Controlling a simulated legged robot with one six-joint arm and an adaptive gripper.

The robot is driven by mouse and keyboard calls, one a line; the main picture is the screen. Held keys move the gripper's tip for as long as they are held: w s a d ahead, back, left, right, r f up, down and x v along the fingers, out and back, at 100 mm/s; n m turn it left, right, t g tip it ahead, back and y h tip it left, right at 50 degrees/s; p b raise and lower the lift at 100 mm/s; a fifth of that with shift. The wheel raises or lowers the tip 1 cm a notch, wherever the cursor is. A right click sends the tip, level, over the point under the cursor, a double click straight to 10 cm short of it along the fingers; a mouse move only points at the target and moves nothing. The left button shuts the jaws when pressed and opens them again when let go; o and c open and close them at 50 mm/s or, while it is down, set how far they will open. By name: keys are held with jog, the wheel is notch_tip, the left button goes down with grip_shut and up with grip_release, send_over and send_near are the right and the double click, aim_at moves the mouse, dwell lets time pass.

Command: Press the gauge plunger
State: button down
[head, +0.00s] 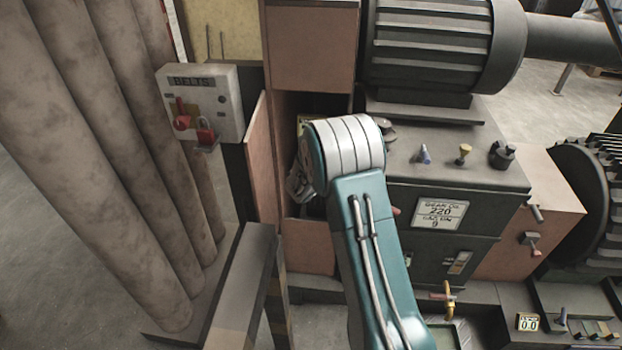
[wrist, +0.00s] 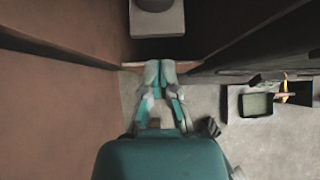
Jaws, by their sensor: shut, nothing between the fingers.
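My gripper (wrist: 159,70) is shut and empty in the wrist view, its fingertips together in a narrow gap between a brown panel and a dark machine side. In the head view my teal arm covers most of it; only a grey part shows left of the arm. A small gauge display reading 0.0 (head: 528,323) sits at the lower right of the head view, far from my gripper. Small pieces stand beside it, and I cannot tell whether one is the plunger. A pale block (wrist: 157,22) with a dark rounded piece lies beyond my fingertips in the wrist view.
Brown panels (head: 262,160) stand close left of my arm. A grey BELTS box (head: 203,103) with red switches is further left, beside thick columns (head: 85,140). The gear-oil machine (head: 450,165) with top caps stands right. A tray (wrist: 257,104) lies right in the wrist view.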

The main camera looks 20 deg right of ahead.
jog(key=shift+w+d+f, duration=0.2)
jog(key=shift+w+d, duration=0.15)
jog(key=shift+w, duration=0.4)
jog(key=shift+w+d+f, duration=0.15)
jog(key=shift+w+d, duration=0.25)
jog(key=shift+w, duration=0.4)
jog(key=shift+w+d+f, duration=0.2)
jog(key=shift+w+d, duration=0.15)
jog(key=shift+w, duration=0.4)
